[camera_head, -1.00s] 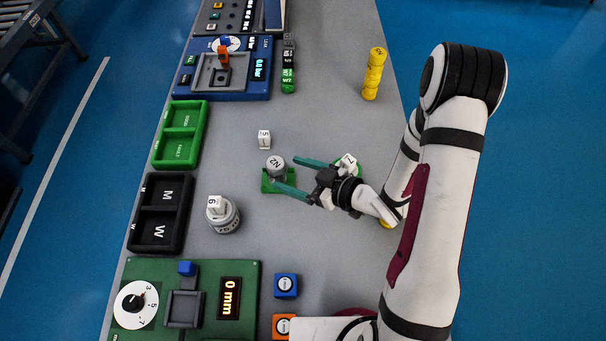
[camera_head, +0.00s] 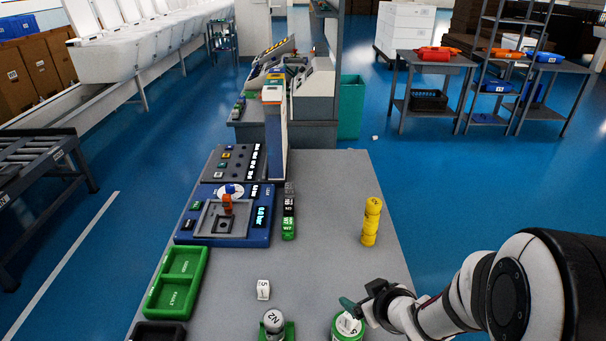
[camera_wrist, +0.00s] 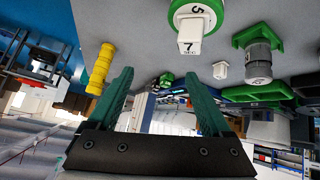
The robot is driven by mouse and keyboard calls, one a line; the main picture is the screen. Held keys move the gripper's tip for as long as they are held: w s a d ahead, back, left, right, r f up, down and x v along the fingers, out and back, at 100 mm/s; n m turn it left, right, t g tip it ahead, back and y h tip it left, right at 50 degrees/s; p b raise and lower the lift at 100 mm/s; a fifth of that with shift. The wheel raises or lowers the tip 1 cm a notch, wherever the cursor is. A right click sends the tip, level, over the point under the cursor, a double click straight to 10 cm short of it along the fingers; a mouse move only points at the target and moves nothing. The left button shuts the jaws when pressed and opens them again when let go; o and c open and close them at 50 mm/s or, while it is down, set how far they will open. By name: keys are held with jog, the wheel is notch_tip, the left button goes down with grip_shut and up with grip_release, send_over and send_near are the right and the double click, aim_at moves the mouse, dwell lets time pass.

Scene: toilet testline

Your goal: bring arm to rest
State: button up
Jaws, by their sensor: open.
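My white arm reaches in from the right edge of the head view. A grey cylinder marked N2 (camera_head: 273,322) stands in a green holder left of my gripper. A white cube (camera_head: 263,289) lies on the table behind it.
A yellow stack (camera_head: 370,222) stands upright near the table's right edge. A green two-part tray (camera_head: 177,283) and a blue test panel (camera_head: 262,236) line the left side. The table's middle (camera_head: 320,240) is clear.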

jog(key=s+d+r+m+g+h, duration=0.35)
jog(key=s+d+r+m, duration=0.2)
jog(key=s, duration=0.35)
jog(key=s+a+r+m+g+y, duration=0.1)
jog(key=s+a+m+g, duration=0.1)
jog(key=s+a, duration=0.3)
jog(key=s+a+r+m+g+y, duration=0.1)
jog(key=s+a, duration=0.4)
jog(key=s, duration=0.6)
jog(key=shift+r+m+g+y, duration=0.35)
jog(key=shift+r+m+g, duration=0.2)
jog(key=shift+m+g, duration=0.45)
